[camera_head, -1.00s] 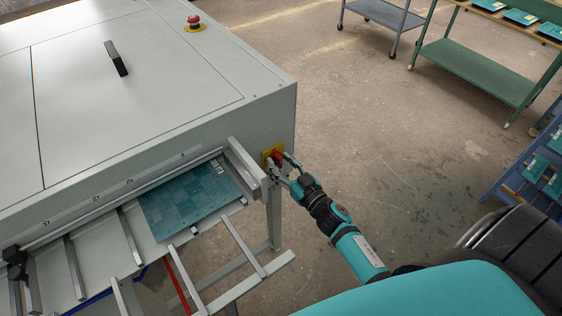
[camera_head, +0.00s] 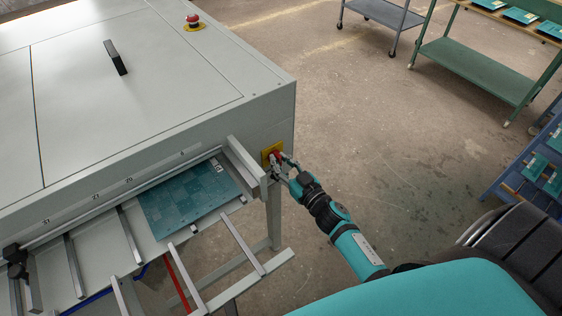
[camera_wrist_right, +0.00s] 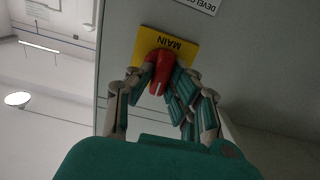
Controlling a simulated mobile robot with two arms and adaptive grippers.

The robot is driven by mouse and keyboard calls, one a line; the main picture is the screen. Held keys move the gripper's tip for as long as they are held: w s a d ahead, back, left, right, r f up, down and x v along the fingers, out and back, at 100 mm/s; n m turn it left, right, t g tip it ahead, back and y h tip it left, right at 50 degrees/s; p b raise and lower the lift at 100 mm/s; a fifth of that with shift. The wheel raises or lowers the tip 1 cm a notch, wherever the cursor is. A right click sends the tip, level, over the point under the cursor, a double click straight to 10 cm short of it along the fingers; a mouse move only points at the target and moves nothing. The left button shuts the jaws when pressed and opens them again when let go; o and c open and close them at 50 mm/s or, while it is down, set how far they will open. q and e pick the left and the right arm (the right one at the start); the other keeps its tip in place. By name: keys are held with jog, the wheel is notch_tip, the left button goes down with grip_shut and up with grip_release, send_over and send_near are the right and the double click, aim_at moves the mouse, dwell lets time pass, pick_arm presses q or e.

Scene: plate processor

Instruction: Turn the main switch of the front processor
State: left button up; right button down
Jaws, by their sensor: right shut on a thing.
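The front processor (camera_head: 190,100) is a large light grey cabinet on the left of the head view. Its main switch is a red knob on a yellow plate (camera_head: 266,149) at the right end of the front face. In the right wrist view the red knob (camera_wrist_right: 160,72) stands on the yellow plate (camera_wrist_right: 188,46) marked MAIN. My right gripper (camera_head: 279,161) is at the switch, its fingers closed around the red knob, as the right wrist view shows (camera_wrist_right: 160,88). The fingers partly hide the knob. My left gripper is not in view.
A teal plate (camera_head: 190,200) lies on the processor's front feed rack, just left of the switch. A grey rack bar (camera_head: 243,165) sticks out close beside my gripper. A red emergency button (camera_head: 193,19) is on top. Open floor (camera_head: 370,130) lies to the right.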

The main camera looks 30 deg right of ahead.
jog(key=shift+r+n, duration=0.1)
jog(key=shift+n, duration=0.2)
jog(key=n, duration=0.3)
jog(key=shift+a+n, duration=0.1)
jog(key=shift+n, duration=0.3)
jog(key=n+b, duration=0.1)
jog(key=n, duration=0.3)
jog(key=n+b, duration=0.3)
jog(key=n, duration=0.6)
jog(key=shift+w+a, duration=0.1)
jog(key=shift+a, duration=0.05)
jog(key=shift+n, duration=0.3)
jog(key=c, duration=1.3)
grip_release()
jog(key=shift+f, duration=0.2)
